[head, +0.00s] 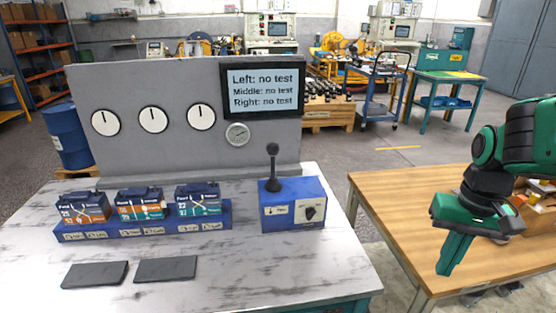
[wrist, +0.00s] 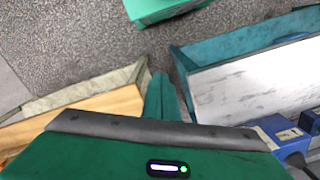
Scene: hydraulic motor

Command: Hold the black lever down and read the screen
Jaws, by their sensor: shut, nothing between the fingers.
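The screen (head: 262,90) on the grey panel reads "Left: no test", "Middle: no test", "Right: no test". My green gripper (head: 445,268) is shut and empty over the wooden table at the right, well apart from the lever. In the wrist view my gripper's fingers (wrist: 160,92) point at the gap between the tables. The blue box shows only partly at the lower right edge of the wrist view (wrist: 290,140).
Three labelled boxes (head: 140,203) sit in a blue holder (head: 70,236) on the marbled table (head: 220,280). Two dark plates (head: 165,269) lie in front. The grey panel (head: 170,90) carries several dials. A gap separates the marbled table from the wooden table (head: 400,195).

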